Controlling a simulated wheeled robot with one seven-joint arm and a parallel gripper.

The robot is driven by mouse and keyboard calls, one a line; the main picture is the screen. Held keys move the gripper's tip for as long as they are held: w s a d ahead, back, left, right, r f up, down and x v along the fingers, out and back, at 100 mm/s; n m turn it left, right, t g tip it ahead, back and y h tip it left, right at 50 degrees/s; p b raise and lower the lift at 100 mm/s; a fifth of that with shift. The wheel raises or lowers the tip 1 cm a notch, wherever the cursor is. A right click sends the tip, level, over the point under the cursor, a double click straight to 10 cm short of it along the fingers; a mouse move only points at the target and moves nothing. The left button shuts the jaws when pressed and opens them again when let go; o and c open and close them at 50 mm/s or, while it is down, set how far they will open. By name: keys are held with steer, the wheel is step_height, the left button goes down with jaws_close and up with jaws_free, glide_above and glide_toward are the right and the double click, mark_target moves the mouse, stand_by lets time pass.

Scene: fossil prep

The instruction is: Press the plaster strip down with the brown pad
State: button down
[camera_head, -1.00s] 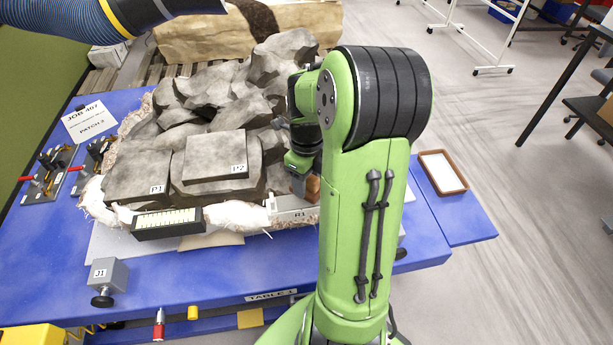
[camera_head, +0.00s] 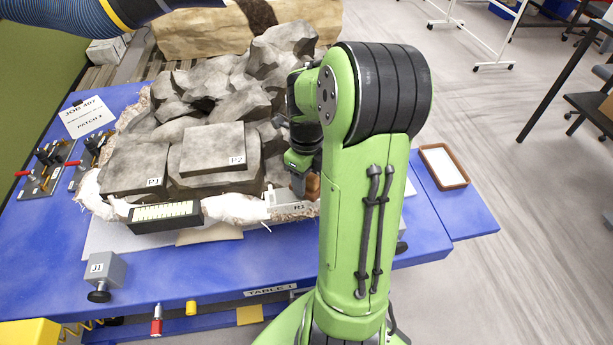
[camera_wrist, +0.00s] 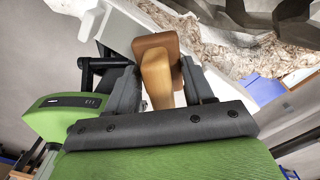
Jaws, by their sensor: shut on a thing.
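My gripper (camera_wrist: 160,85) is shut on the tan handle of the brown pad (camera_wrist: 155,42). In the head view, a small part of the brown pad (camera_head: 313,187) shows beside my arm, at the right front edge of the fossil block. In the wrist view, the pad lies over a smooth white surface (camera_wrist: 118,32) beside rough, fibrous plaster. I cannot tell whether this white surface is the plaster strip, or whether the pad touches it. In the head view, white plaster (camera_head: 232,207) runs along the block's front edge. My arm hides the spot under the pad.
The grey fossil block with slabs P1 (camera_head: 135,168) and P2 (camera_head: 212,150) fills the middle of the blue table (camera_head: 185,280). A pale bar marked R1 (camera_head: 288,208) lies by the pad. Grey jack J1 (camera_head: 105,268) stands front left. A brown-rimmed tray (camera_head: 463,183) sits right.

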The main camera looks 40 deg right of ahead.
steer(key=shift+f+b, duration=0.4)
steer(key=shift+f, duration=0.1)
stand_by(1.1)
steer(key=shift+r, duration=0.1)
step_height(320, 180, up, 7)
steer(key=p, duration=0.6)
